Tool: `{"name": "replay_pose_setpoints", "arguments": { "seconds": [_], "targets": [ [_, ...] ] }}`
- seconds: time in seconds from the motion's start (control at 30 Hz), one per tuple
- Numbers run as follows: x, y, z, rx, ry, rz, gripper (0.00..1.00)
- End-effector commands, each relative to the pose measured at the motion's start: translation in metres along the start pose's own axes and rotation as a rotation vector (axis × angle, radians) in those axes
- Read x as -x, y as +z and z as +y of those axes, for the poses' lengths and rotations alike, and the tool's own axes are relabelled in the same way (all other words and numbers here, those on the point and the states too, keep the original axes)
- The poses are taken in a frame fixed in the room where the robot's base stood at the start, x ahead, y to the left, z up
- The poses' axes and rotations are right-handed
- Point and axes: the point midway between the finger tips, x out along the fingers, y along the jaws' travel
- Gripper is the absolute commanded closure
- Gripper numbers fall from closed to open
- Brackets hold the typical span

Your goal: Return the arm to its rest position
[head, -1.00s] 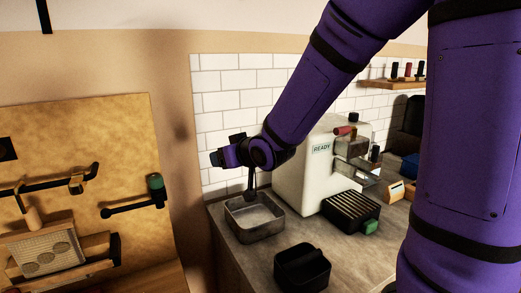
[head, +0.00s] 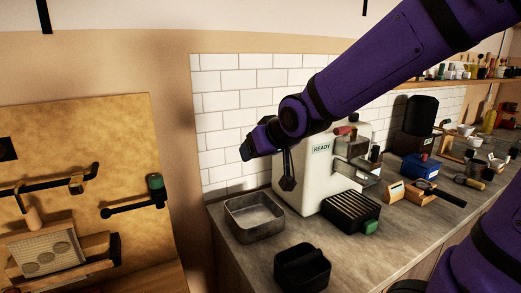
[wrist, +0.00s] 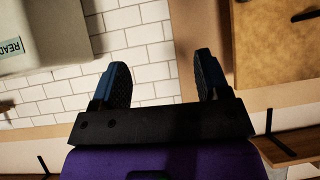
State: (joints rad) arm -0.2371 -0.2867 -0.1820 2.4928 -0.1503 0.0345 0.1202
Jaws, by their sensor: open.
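My purple arm reaches in from the upper right of the head view.
A black open box (head: 302,270) and a black slotted drip tray (head: 350,212) stand on the counter (head: 260,256). A blue box (head: 416,167) and wooden stands are further right. A board with hooks (head: 80,150) is at the left. The counter front is partly clear.

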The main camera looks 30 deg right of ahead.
Motion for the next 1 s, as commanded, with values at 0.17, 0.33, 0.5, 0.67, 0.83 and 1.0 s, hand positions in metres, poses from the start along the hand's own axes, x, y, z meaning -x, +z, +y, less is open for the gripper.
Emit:
{"name": "replay_pose_setpoints", "arguments": {
  "seconds": [0.17,0.33,0.5,0.67,0.83,1.0],
  "targets": [
    [0.000,0.000,0.000,0.000,0.000,-0.001,0.31],
    [0.000,0.000,0.000,0.000,0.000,-0.001,0.31],
    [0.001,0.000,0.000,-0.001,0.001,-0.002,0.31],
    [0.021,0.007,0.004,-0.011,0.013,-0.041,0.31],
    [0.070,0.030,0.010,-0.029,0.038,-0.153,0.31],
    [0.123,0.061,0.009,-0.041,0.056,-0.280,0.31]
  ]
}}
